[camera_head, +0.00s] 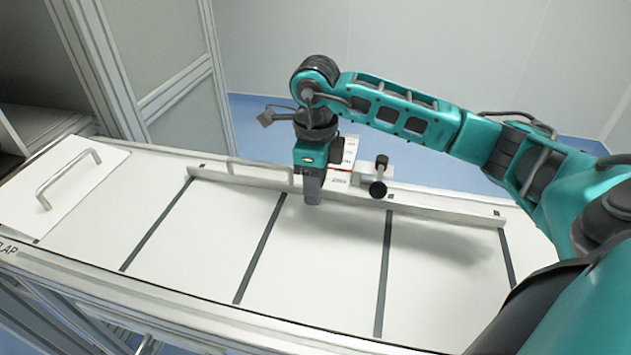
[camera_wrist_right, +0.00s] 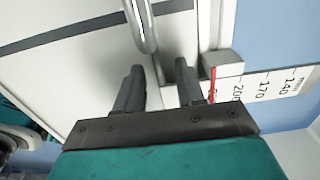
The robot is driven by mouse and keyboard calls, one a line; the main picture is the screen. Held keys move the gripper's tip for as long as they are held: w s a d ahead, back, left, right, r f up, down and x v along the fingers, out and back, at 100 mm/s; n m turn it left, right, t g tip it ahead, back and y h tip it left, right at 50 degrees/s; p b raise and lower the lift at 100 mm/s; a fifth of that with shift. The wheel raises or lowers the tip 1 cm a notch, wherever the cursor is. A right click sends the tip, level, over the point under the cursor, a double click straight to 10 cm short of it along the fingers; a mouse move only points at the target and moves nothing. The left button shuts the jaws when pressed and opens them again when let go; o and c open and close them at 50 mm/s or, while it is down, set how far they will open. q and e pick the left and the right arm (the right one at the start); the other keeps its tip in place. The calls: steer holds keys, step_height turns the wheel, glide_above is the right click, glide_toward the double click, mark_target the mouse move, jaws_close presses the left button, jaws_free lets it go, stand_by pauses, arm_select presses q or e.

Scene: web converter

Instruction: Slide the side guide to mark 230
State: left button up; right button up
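The side guide (camera_head: 430,212) is a long pale metal bar lying across the white table. Its raised handle (camera_head: 260,170) is a thin rail left of my right gripper; in the right wrist view the handle (camera_wrist_right: 141,25) is a rounded bar. My right gripper (camera_head: 311,198) points down at the guide, by the handle's right end. In the right wrist view my right gripper (camera_wrist_right: 159,67) has its fingers apart, with nothing seen clamped between them. A white scale (camera_wrist_right: 268,84) reads 140, 170 and 200; a red pointer line (camera_wrist_right: 212,86) sits beyond 200. The mark there is partly hidden by a finger.
A black clamp knob (camera_head: 378,188) stands behind the guide, right of my right gripper. A flap with a metal handle (camera_head: 66,180) is at the table's left end. Dark strips (camera_head: 262,248) cross the table, which is clear in front of the guide.

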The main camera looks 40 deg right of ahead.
step_height(320, 180, up, 13)
steer(key=p, duration=0.1)
stand_by(0.5)
